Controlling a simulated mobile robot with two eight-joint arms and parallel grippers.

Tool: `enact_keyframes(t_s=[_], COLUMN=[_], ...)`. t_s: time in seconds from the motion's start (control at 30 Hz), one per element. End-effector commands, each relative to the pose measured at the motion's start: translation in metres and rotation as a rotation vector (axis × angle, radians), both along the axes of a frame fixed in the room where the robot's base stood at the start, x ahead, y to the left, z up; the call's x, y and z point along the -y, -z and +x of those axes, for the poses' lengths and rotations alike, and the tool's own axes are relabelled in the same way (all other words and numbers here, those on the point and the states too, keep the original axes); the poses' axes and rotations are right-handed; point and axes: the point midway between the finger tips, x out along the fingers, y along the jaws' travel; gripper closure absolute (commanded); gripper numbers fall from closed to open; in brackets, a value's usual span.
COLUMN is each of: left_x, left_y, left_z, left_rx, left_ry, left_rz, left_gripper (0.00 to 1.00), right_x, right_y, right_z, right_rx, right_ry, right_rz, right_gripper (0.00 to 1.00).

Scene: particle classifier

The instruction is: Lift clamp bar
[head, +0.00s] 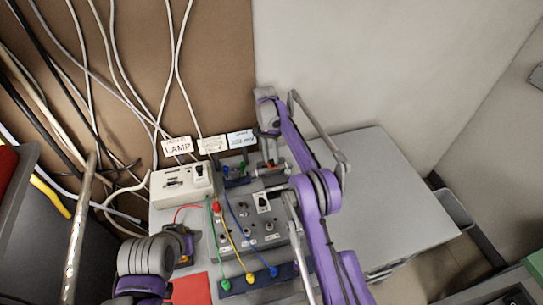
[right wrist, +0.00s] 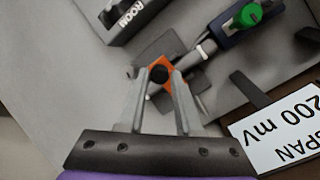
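The clamp is a small assembly on the bench: an orange block with a round black top (right wrist: 159,74), and a silver bar (right wrist: 205,50) running from beside it to a dark blue body with a green knob (right wrist: 248,14). Which part is the clamp bar is not certain. My right gripper (right wrist: 162,72) points down at the orange block; its two fingers stand apart with the black top between the tips. Contact cannot be told. In the head view the right gripper (head: 268,160) is small, over the rear of the bench.
A grey control box with coloured cables (head: 250,225) stands in front of the clamp. A beige lamp box (head: 180,184) is to its left. Small label cards (head: 178,146) stand behind. The bench top (head: 385,190) is clear on the right. Cables hang on the brown wall.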

Motion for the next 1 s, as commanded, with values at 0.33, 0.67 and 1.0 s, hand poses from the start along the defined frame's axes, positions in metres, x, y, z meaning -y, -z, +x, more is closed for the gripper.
enact_keyframes(t_s=[0.33,0.67,1.0], left_x=[0.0,0.0,0.0], left_y=[0.0,0.0,0.0], left_z=[0.0,0.0,0.0], left_rx=[0.0,-0.001,0.0], left_ry=[0.0,0.0,0.0], left_rz=[0.0,0.0,0.0], left_gripper=[0.5,0.5,0.5], right_x=[0.0,0.0,0.0], right_y=[0.0,-0.032,-0.089], right_z=[0.0,0.0,0.0], right_rx=[-0.001,-0.001,0.0], right_ry=[0.0,0.0,0.0], right_rz=[0.001,0.001,0.0], right_gripper=[0.41,0.41,0.41])
